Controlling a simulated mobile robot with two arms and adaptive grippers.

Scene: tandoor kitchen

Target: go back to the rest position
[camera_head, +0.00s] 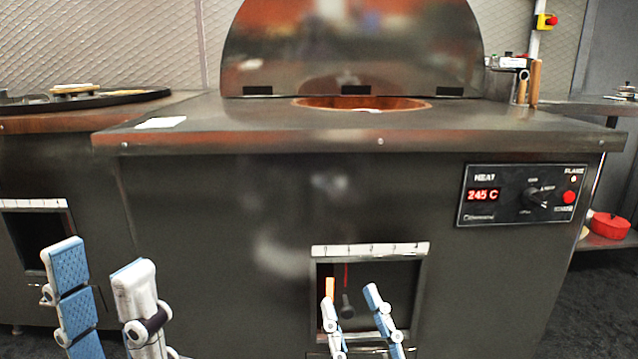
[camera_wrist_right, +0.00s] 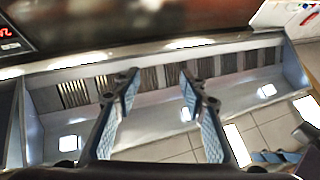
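My left gripper (camera_head: 100,258) is at the lower left in the head view, its two blue-and-white fingers well apart and nothing between them. My right gripper (camera_head: 350,289) is in front of the tandoor's lower opening, its fingers apart and empty. In the right wrist view the right gripper (camera_wrist_right: 158,78) is also open, over a pale metal frame (camera_wrist_right: 70,107) with dark slats. In the head view a dark round knob (camera_head: 348,306) shows behind the right fingers, inside the opening. I cannot tell whether the fingers touch anything.
The dark tandoor (camera_head: 230,200) fills the middle, with a control panel (camera_head: 522,195) reading 245 C. A numbered strip (camera_head: 370,250) tops its opening. A second counter with a black round tray (camera_head: 80,100) stands left. A red pot (camera_head: 610,226) is on a right shelf.

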